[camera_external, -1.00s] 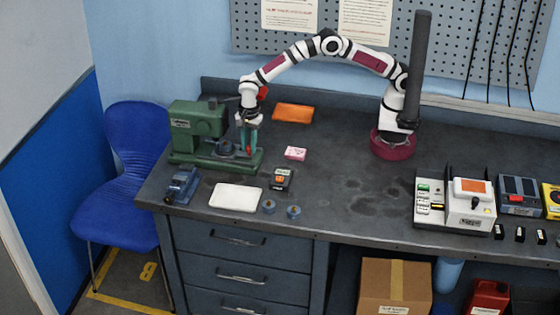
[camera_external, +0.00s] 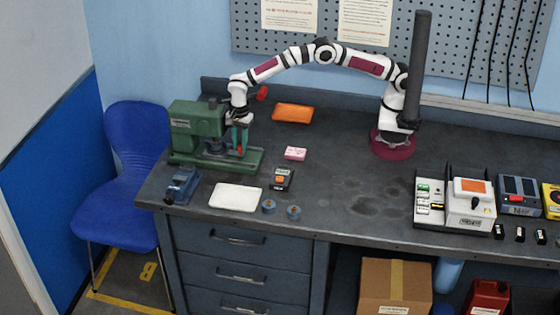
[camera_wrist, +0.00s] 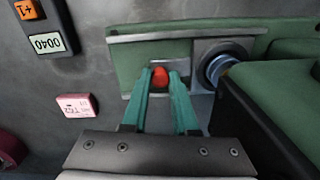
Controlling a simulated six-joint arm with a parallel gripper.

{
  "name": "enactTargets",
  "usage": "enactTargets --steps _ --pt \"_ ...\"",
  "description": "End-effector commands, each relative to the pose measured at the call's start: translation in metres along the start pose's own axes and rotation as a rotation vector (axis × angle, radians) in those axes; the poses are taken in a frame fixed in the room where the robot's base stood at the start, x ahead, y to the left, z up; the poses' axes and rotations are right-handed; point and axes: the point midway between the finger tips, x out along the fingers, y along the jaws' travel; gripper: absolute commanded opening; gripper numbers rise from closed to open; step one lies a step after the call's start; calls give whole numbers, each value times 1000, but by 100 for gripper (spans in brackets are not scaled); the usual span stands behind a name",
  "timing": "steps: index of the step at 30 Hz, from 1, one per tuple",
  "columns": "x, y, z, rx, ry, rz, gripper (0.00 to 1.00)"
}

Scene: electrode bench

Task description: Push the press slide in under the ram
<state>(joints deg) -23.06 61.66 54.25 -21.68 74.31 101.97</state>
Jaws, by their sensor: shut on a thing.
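The green press (camera_external: 197,125) stands at the left end of the bench, its base running to the right. It also fills the right side of the wrist view (camera_wrist: 275,100). The press slide (camera_wrist: 172,52) is a grey plate on the green base, with a round grey cup (camera_wrist: 217,68) beside the press head. In the external view the cup (camera_external: 214,148) is below the front of the head, where the ram hides part of it. My gripper (camera_wrist: 161,78), with teal fingers, is shut on the slide's red knob (camera_wrist: 160,76). It also shows in the external view (camera_external: 240,148).
A small blue vise (camera_external: 181,186), a white tray (camera_external: 235,197), a labelled meter (camera_external: 281,179) and two small round parts (camera_external: 269,206) lie in front of the press. A pink block (camera_external: 295,153) and an orange tray (camera_external: 293,113) are to the right. The bench middle is clear.

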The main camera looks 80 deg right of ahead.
Motion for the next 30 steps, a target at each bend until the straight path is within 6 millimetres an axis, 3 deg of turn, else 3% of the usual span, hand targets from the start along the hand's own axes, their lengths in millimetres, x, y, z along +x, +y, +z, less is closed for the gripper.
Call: enactTargets --steps 5,6,10,21,30 --pt "-2 -7 0 -8 -5 -24 0" --pt "-2 -7 0 -8 -5 -25 34" --pt "-2 -6 0 -7 -4 -21 57" --pt "-7 -4 1 -5 -4 -16 57" --pt "-75 -4 1 -6 -5 -20 57"
